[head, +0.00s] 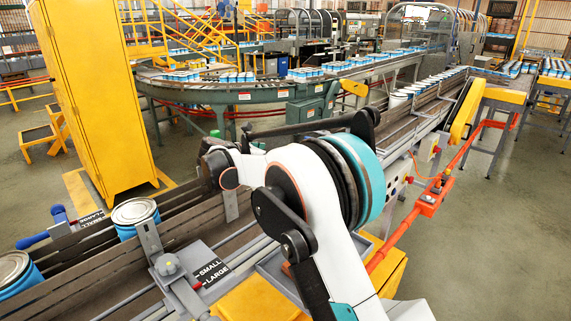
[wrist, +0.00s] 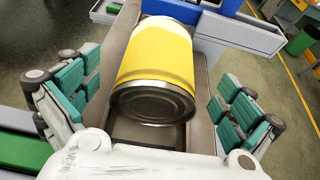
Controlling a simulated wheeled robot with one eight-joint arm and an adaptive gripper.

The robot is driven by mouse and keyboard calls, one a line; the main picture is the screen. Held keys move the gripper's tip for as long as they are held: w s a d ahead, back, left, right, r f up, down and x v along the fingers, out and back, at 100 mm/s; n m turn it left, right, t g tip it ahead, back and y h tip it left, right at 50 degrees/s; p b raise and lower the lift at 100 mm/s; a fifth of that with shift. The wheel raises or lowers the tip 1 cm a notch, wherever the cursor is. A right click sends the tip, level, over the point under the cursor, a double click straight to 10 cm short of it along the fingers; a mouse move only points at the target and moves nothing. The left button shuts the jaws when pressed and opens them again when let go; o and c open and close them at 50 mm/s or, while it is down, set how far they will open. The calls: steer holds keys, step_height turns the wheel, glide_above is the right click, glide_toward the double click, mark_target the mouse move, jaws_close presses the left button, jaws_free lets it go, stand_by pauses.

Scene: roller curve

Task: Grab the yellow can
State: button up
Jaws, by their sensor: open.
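The yellow can (wrist: 155,62) shows in the wrist view, with a yellow band, a pale upper part and a bare metal end facing the camera. It sits in a brown-grey channel between the teal-padded fingers of my gripper (wrist: 157,95). The fingers are open, one on each side, with a visible gap to the can on both sides. In the head view I cannot make out the yellow can, and my arm covers part of the conveyor there. My gripper's fingers are not clear in that view.
Blue cans with metal tops stand on the near conveyor, one (head: 135,214) upright and another (head: 15,270) at the left edge. Guide rails and a metal bracket (head: 160,262) line it. A tall yellow cabinet (head: 97,90) stands behind. Open floor lies to the right.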

steer(key=x, duration=0.6)
steer(key=shift+w+d+b, duration=0.1)
steer(key=shift+w+b, duration=0.05)
steer(key=shift+b, duration=0.15)
steer(key=c, duration=1.2)
